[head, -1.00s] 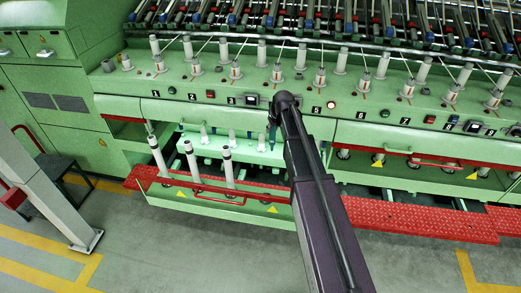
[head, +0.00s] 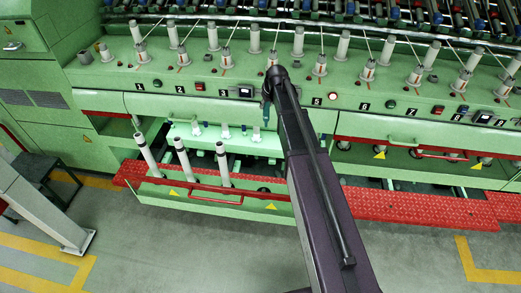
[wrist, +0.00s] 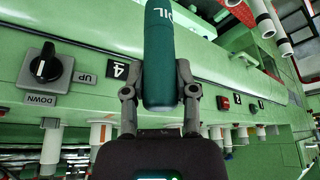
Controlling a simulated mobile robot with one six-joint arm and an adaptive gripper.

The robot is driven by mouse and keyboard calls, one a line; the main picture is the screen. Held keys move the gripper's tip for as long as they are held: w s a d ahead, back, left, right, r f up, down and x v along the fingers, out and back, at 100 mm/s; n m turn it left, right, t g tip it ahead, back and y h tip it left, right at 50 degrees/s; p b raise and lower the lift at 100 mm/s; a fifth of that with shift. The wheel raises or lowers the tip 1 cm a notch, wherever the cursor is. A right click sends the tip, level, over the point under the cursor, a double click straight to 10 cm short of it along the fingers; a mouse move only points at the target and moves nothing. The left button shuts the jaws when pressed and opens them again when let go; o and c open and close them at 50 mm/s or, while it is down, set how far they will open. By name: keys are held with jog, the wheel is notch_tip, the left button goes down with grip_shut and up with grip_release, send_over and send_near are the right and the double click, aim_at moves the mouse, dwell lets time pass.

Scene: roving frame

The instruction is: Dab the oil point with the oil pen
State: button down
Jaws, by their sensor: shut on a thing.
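My gripper (wrist: 160,93) is shut on the oil pen (wrist: 160,50), a dark teal cylinder with white lettering, partly cut off by the top of the wrist view. In the head view the pen (head: 266,113) hangs roughly upright below my dark arm's end, in front of the green machine (head: 105,75), close to its numbered panel and above the pulled-out lower section. My gripper is small and dark there (head: 266,96). I cannot pick out the oil point in either view.
The open drawer (head: 205,206) holds several tall white tubes (head: 181,158). A red step (head: 410,208) runs along the front. The wrist view shows a black UP/DOWN knob (wrist: 46,68) beside the pen. The grey floor (head: 160,260) in front is clear.

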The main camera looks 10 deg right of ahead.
jog(key=shift+a, duration=0.2)
jog(key=shift+f, duration=0.2)
jog(key=shift+a+f+b, duration=0.1)
jog(key=shift+f+b, duration=0.5)
jog(key=shift+b, duration=0.2)
notch_tip(320, 180, down, 27)
jog(key=b, duration=2.7)
jog(key=shift+f, duration=0.15)
notch_tip(320, 180, down, 19)
jog(key=b, duration=1.9)
jog(key=shift+f+b, duration=0.45)
jog(key=shift+b, duration=0.15)
